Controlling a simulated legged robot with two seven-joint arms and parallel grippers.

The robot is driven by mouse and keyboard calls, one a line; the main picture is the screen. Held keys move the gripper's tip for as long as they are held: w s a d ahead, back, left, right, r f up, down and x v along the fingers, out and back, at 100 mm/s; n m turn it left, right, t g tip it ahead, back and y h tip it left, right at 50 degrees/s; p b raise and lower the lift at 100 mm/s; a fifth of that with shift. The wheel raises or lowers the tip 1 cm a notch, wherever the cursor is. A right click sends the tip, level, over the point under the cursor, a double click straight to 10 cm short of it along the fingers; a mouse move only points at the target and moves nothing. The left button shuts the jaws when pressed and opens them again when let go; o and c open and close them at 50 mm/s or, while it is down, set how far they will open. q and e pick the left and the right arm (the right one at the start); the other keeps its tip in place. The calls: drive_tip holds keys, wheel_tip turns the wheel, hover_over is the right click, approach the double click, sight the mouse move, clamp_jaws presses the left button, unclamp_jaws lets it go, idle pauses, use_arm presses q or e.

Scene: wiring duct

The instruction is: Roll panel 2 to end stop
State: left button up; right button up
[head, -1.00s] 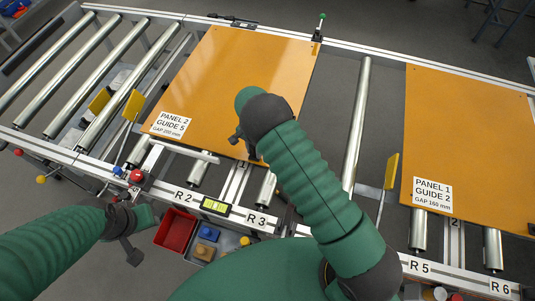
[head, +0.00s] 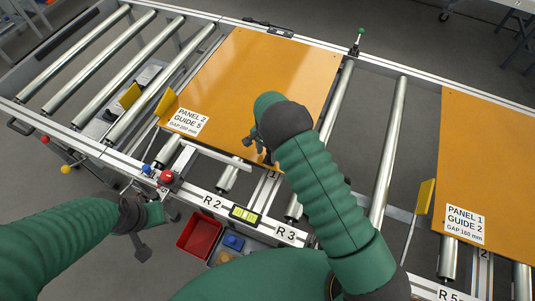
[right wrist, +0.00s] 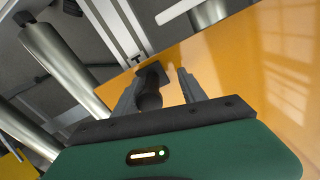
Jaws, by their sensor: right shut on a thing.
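Panel 2 (head: 255,85) is a flat orange sheet lying on the rollers, with a white label (head: 187,121) at its near left corner. A yellow plate (head: 167,104) stands at its left edge; I cannot tell whether they touch. My right gripper (head: 262,150) is at the panel's near edge. In the right wrist view, the fingers of the right gripper (right wrist: 163,88) are shut around a dark knob (right wrist: 150,95) at the edge of the orange panel. My left gripper (head: 140,250) hangs at the lower left, apart from the panel; its finger opening is unclear.
Bare rollers (head: 108,75) lie left of panel 2. Panel 1 (head: 490,150) lies to the right, with a roller (head: 390,145) and another yellow plate (head: 425,196) in the gap. A green-topped post (head: 358,42) stands on the far rail. A red bin (head: 199,237) sits below the near rail.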

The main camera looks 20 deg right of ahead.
drive_tip(key=shift+s+d, duration=0.2)
drive_tip(key=shift+d, duration=0.2)
wheel_tip(320, 180, up, 17)
drive_tip(key=b, duration=0.1)
drive_tip(key=shift+f, duration=0.15)
idle(0.4)
drive_tip(key=s+d+r+n+t, duration=0.1)
drive_tip(key=s+n, duration=0.4)
drive_tip(key=s, duration=0.5)
drive_tip(key=s+d+r+n+t, duration=0.1)
drive_tip(key=s+d+n, duration=0.1)
drive_tip(key=s+n, duration=0.4)
drive_tip(key=s, duration=0.5)
drive_tip(key=shift+s, duration=0.3)
